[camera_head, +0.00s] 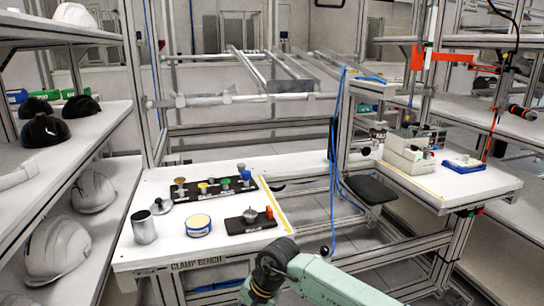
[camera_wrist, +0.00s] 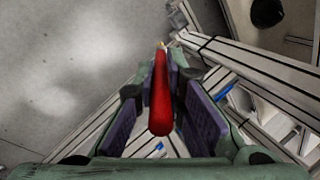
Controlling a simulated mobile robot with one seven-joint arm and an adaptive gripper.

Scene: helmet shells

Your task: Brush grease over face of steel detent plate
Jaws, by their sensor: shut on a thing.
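My gripper (camera_wrist: 163,82) is shut on a red-handled tool, probably the brush (camera_wrist: 160,105), in the wrist view. The handle lies between the purple pads, and a small pale tip shows at its far end. In the head view my arm comes in at the bottom, in front of the bench; the brush cannot be made out there.
Shelves with helmet shells (camera_head: 56,248) stand left. A second bench (camera_head: 455,184) stands right.

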